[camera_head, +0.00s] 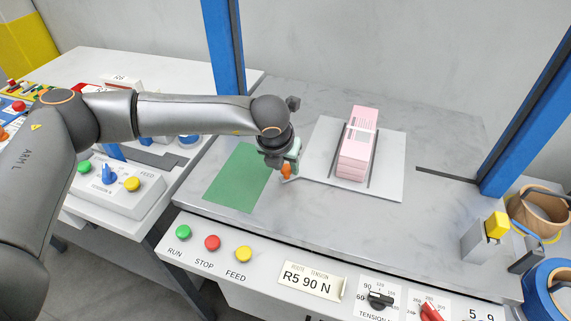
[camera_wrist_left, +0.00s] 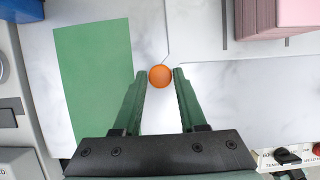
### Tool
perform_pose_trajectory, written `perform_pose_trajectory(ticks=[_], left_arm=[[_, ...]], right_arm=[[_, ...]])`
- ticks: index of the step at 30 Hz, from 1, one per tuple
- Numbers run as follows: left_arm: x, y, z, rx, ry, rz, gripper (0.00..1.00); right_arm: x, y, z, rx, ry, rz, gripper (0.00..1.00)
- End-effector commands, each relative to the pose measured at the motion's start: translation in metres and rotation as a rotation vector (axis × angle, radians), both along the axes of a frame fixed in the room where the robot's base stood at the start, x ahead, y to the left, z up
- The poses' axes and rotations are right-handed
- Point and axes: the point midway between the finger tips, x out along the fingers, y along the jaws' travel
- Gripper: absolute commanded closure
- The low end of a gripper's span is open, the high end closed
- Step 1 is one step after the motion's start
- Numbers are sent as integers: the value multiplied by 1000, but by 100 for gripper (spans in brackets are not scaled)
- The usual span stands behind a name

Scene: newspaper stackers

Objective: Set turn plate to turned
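The turn plate (camera_head: 391,182) is a light grey slotted plate lying on the machine top, and a pink stack of papers (camera_head: 357,145) sits on it. An orange knob (camera_head: 286,171) is at the plate's near left corner. My left gripper (camera_head: 290,170) points down over the knob. In the left wrist view the round knob (camera_wrist_left: 160,76) lies between the tips of the two green fingers (camera_wrist_left: 161,82), which are spread to either side of it. Part of the pink stack (camera_wrist_left: 283,15) shows at the top right there. My right gripper is not in view.
A green mat area (camera_head: 238,178) lies left of the plate. Blue posts (camera_head: 224,45) stand at the back left and right. The front panel has RUN, STOP and FEED buttons (camera_head: 212,242). A yellow-topped block (camera_head: 496,225) is at right. The near marble top is clear.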

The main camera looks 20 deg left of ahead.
Motion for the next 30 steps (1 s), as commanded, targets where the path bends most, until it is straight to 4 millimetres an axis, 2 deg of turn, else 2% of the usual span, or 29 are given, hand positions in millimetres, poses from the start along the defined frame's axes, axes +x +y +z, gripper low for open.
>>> perform_pose_trajectory(ticks=[2, 10, 30], left_arm=[[0, 0, 0, 0, 0, 0, 69], [0, 0, 0, 0, 0, 0, 99], [0, 1, 1, 1, 0, 1, 100]], right_arm=[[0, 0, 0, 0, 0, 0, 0], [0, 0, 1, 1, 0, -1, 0], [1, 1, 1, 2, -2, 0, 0]])
